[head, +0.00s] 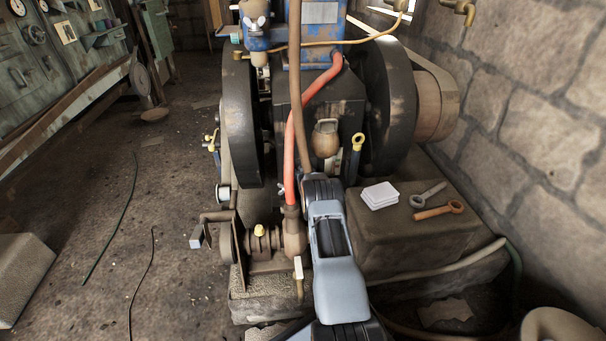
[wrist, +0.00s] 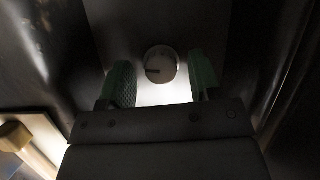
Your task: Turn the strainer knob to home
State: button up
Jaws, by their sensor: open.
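In the wrist view a small round pale knob (wrist: 160,65), which I take to be the strainer knob, faces the camera on a dark surface. A dark mark on its face runs from near the middle toward the left. My gripper (wrist: 159,72) is open. Its green fingers show to the left and right of the knob, with visible gaps on both sides in the picture. I cannot tell how far the fingertips are from it in depth. In the head view my arm reaches up to the engine, and I cannot make out the knob or the fingers there.
Dark flywheels (head: 388,105) stand on either side of the engine. A red hose (head: 306,115) runs close left of my arm. Open floor (head: 110,230) lies at left.

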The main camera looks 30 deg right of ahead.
jog(key=shift+c, duration=0.3)
jog(key=c, duration=0.9)
jog(key=shift+o, duration=0.2)
jog(key=shift+n+h+b, duration=0.7)
jog(key=shift+n+b, duration=0.4)
jog(key=shift+r, duration=0.1)
jog(key=o, duration=0.9)
jog(key=shift+g, duration=0.3)
